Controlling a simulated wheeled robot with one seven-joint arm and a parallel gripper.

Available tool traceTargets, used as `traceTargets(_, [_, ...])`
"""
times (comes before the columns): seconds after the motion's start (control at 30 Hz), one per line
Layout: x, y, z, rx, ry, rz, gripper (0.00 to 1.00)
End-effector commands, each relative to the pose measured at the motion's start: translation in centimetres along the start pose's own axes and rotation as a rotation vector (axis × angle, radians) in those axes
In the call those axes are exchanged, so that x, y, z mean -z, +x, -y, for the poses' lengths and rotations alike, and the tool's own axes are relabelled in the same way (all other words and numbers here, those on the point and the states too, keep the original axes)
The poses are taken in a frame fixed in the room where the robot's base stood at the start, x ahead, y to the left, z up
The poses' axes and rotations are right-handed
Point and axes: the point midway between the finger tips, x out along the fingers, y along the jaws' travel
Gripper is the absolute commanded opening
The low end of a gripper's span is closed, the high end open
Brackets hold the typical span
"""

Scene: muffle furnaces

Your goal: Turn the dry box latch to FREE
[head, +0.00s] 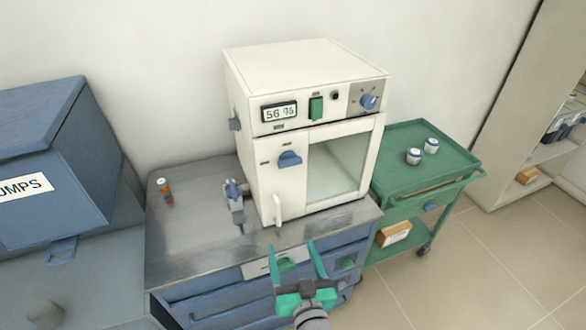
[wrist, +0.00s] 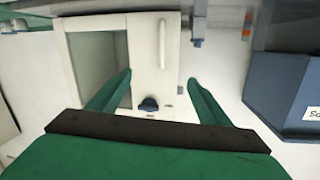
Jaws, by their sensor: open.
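The dry box (head: 310,130) is a white cabinet with a glass door, standing on a grey-topped bench. Its blue latch (head: 289,159) sits on the door's left part, above the white door handle (head: 278,210). The latch lies roughly level; its marks are too small to read. My gripper (head: 296,250) is green, open and empty, in front of the bench and below the handle. In the wrist view the picture is upside down, and the latch (wrist: 149,104) shows between the open fingers (wrist: 158,82), apart from them.
A green cart (head: 405,145) with two jars stands right.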

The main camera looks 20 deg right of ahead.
Motion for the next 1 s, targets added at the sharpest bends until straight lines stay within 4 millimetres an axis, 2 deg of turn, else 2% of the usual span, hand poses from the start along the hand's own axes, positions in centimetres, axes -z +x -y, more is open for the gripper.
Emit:
traceTargets(0.03, [2.1,1.0,-0.7,0.009,-0.010,-0.022,0.72])
traceTargets(0.2, [8.0,3.2,-2.1,0.062,-0.054,-0.058,0.72])
traceTargets(0.4, [13.2,4.2,-3.0,0.114,-0.116,-0.087,0.72])
traceTargets(0.53, [14.9,4.3,-3.2,0.133,-0.139,-0.093,0.72])
traceTargets(0.73, [15.5,5.3,-3.1,0.142,-0.148,-0.095,0.72])
traceTargets(1.0, [15.8,9.8,-2.4,0.142,-0.149,-0.094,0.72])
